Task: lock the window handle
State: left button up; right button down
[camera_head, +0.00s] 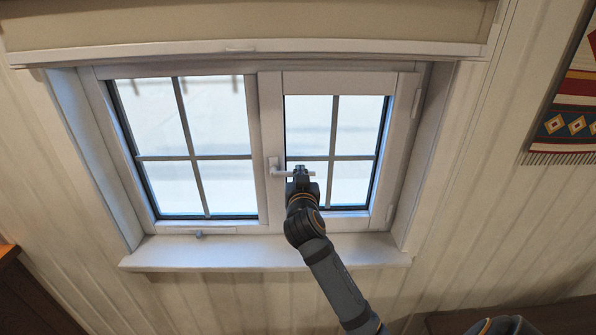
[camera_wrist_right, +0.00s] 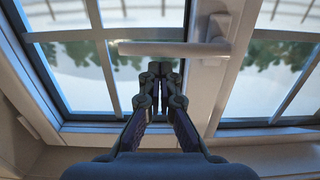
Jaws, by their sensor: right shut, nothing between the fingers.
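The white window handle (camera_head: 277,170) sits on the left stile of the right window sash (camera_head: 350,83). Its lever is about horizontal and points right in the head view. In the right wrist view the lever (camera_wrist_right: 165,48) runs left from its mount. My right gripper (camera_head: 300,173) is at the lever's free end in the head view and hides part of it. In the right wrist view the shut, empty fingers (camera_wrist_right: 160,70) appear just below the lever; whether they touch it I cannot tell. The sash looks closed against its frame. My left gripper is not in view.
The white sill (camera_head: 240,254) juts out below the window, under my right arm. A small grey fitting (camera_head: 199,234) is at the bottom of the left pane's frame. A rolled blind (camera_head: 240,25) hangs above. A patterned textile (camera_head: 572,110) hangs on the right wall.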

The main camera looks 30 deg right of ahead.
jog(key=w+a+f+m+b, duration=0.1)
jog(key=a+f+m+b, duration=0.1)
jog(key=f+m+b, duration=0.3)
jog(key=w+a+f+m+b, duration=0.2)
jog(key=f+m+b, duration=0.3)
jog(key=m+b, duration=0.6)
jog(key=shift+a+t+b, duration=0.25)
jog(key=shift+t+b, duration=0.15)
jog(key=shift+b, duration=3.55)
jog(key=shift+a, duration=0.1)
